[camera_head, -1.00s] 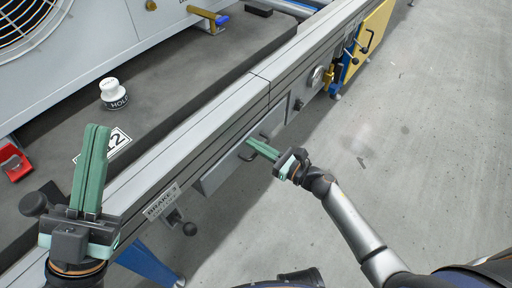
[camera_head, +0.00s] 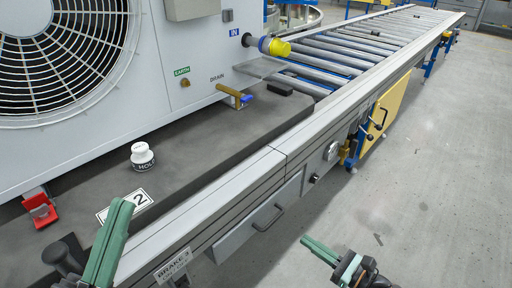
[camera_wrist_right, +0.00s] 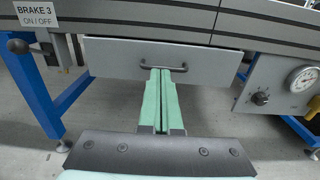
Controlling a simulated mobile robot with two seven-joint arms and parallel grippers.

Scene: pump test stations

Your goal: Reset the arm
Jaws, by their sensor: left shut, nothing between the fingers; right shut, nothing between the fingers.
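My left gripper (camera_head: 108,243) is at the lower left of the head view, its green fingers shut and empty, over the near edge of the station. My right gripper (camera_head: 319,250) is at the lower right of the head view, in front of the station rail. In the right wrist view its green fingers (camera_wrist_right: 161,100) are shut with nothing between them. They point toward the handle of a closed grey drawer (camera_wrist_right: 190,63). The drawer also shows in the head view (camera_head: 240,235).
A large fan unit (camera_head: 190,60) stands on the dark station top. A roller conveyor (camera_head: 350,45) runs to the back. A BRAKE 3 label (camera_wrist_right: 36,13) marks a lever. Floor at right is clear.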

